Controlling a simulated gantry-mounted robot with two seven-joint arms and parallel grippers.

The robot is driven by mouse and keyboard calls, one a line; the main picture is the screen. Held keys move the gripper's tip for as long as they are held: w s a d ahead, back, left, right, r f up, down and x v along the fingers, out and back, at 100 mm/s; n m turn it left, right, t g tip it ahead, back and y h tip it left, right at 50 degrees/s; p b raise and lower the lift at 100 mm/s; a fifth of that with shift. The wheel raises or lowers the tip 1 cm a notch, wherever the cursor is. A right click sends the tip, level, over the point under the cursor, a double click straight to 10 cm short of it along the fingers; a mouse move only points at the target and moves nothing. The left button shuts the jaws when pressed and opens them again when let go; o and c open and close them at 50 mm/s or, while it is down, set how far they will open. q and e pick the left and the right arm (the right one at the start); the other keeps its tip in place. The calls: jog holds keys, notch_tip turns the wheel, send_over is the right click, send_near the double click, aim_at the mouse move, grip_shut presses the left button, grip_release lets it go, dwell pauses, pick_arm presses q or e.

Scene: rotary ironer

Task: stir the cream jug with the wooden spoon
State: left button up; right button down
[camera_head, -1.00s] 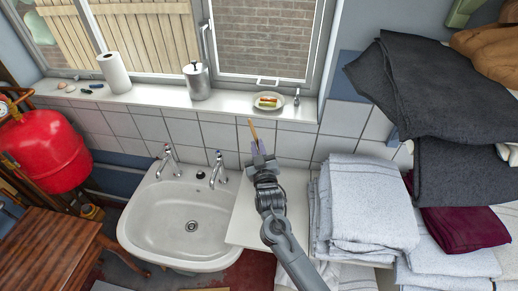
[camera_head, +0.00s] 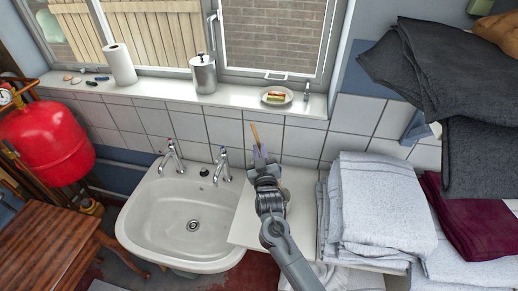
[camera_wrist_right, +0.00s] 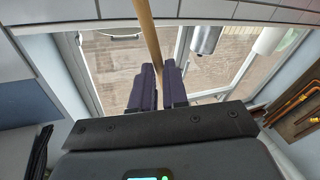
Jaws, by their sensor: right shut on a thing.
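My right gripper (camera_head: 261,160) is above the pale counter (camera_head: 243,225), between the sink and the towels. It is shut on a thin wooden spoon (camera_head: 255,134), whose handle stands up, slightly tilted, above the fingers. In the right wrist view the wooden handle (camera_wrist_right: 148,35) passes between the dark fingers (camera_wrist_right: 158,85). The spoon's lower end is hidden. A small brownish thing (camera_head: 285,193) peeks out beside my right wrist, mostly covered; I cannot tell what it is. I cannot make out the cream jug. My left gripper is not in view.
A white sink (camera_head: 165,222) with two taps is left of the counter. Stacked pale towels (camera_head: 380,205) stand close on the right. The windowsill (camera_head: 150,92) behind carries a paper roll (camera_head: 119,65), a metal canister (camera_head: 203,75) and a plate with food (camera_head: 286,100).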

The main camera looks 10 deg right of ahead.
notch_tip(320, 180, down, 6)
jog(key=s+d+b, duration=0.1)
jog(key=s+b, duration=0.1)
jog(key=shift+s+d+f, duration=0.15)
jog(key=shift+d+f, duration=0.1)
jog(key=shift+d, duration=0.05)
dwell(0.5)
jog(key=shift+w+d, duration=0.1)
jog(key=shift+w, duration=0.1)
